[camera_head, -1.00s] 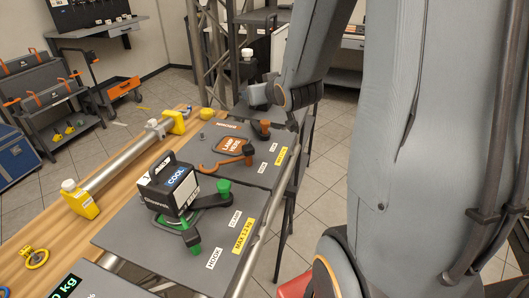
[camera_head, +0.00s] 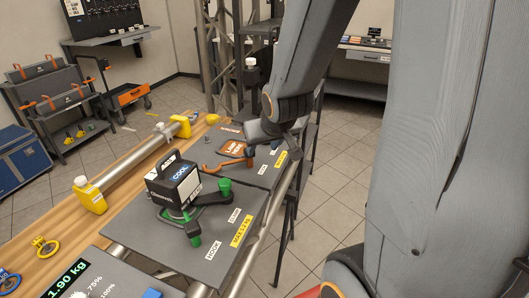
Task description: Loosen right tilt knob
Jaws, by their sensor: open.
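A black boxy lamp labelled COOL (camera_head: 174,185) sits on a dark panel (camera_head: 150,238) in the head view. A green knob (camera_head: 224,187) stands at its right, and a second green-ended part (camera_head: 194,238) points toward the front. I cannot tell which part is the right tilt knob. Farther back, an orange hook-shaped piece (camera_head: 212,168) lies on another dark panel. My gripper (camera_head: 254,139) is over that far panel, beyond the lamp, and appears empty. Its fingers are small and partly hidden by the wrist.
A metal tube with yellow end brackets (camera_head: 90,196) lies along the wooden bench at left. A scale display (camera_head: 70,283) is at the front left. Truss legs rise behind the far panel. The tiled floor at right is clear.

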